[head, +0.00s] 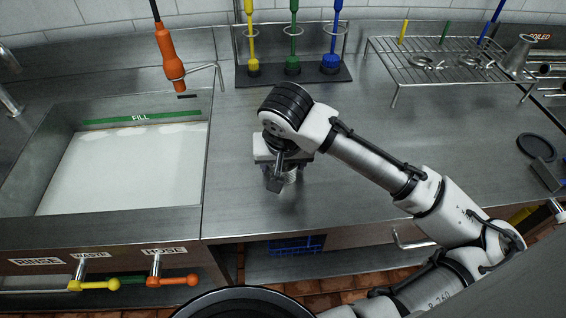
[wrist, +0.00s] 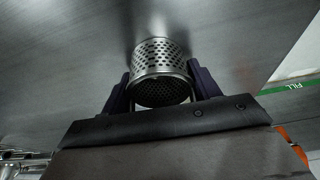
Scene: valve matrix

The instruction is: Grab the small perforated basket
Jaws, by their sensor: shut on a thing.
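The small perforated basket (wrist: 158,58) is a shiny metal cylinder with rows of holes. In the wrist view it sits between the two fingers of my gripper (wrist: 160,88), which is shut on it. In the head view only part of the basket (head: 290,177) shows below my gripper (head: 279,178), over the steel counter near its front edge. My wrist hides most of it there. I cannot tell whether its base touches the counter.
A sink basin (head: 125,168) marked FILL lies to the left. An orange hose nozzle (head: 169,58) hangs above it. A rack of coloured brushes (head: 293,68) stands behind. A wire rack (head: 450,62) with metal parts stands back right.

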